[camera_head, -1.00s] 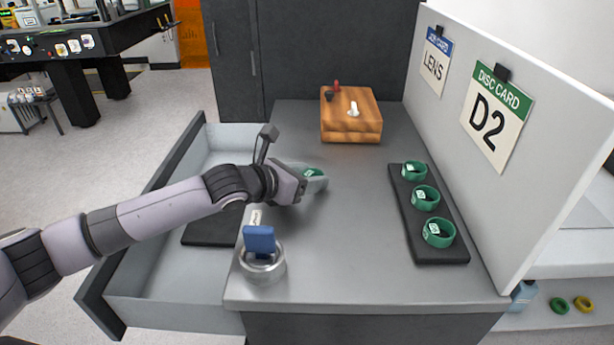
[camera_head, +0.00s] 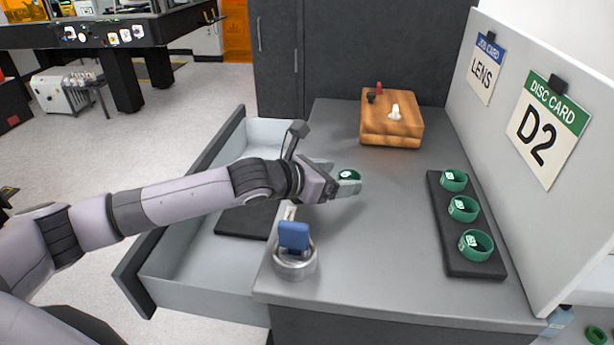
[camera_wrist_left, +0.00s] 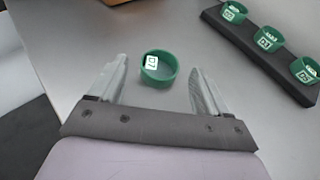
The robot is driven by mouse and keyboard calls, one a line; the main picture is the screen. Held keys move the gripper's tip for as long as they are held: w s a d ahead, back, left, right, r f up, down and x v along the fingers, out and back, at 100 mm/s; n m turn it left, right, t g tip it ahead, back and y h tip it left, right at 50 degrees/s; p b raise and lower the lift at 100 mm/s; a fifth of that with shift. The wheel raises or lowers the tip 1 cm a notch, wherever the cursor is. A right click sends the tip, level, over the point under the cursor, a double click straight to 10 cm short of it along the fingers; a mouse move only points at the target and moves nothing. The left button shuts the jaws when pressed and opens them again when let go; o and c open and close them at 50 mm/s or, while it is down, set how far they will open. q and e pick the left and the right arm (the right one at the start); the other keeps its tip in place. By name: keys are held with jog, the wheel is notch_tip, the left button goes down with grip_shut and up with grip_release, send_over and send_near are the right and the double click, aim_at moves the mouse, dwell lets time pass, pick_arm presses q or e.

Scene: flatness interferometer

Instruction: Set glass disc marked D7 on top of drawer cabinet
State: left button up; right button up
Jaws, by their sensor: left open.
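The green-rimmed glass disc (camera_head: 348,175), with a white tag that seems to read D7, lies on the grey top of the drawer cabinet (camera_head: 375,245). In the left wrist view the disc (camera_wrist_left: 158,66) rests flat between the tips of my left gripper (camera_wrist_left: 158,68), with a gap on each side. My left gripper (camera_head: 338,178) is open, low over the cabinet top and left of the disc in the head view; one finger partly hides the disc's near side. My right gripper is not in view.
A black rack (camera_head: 490,266) holds three green discs at right. A wooden box (camera_head: 392,138) stands at the back. A metal cup (camera_head: 296,264) with a blue part stands at the front left edge. An open drawer (camera_head: 200,283) lies left. A partition (camera_head: 500,175) bounds the right.

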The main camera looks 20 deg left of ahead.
pick_arm(q)
jog(key=v, duration=0.9)
jog(key=shift+s+a+r, duration=0.1)
jog(key=shift+s+r, duration=0.05)
jog(key=shift+s, duration=0.1)
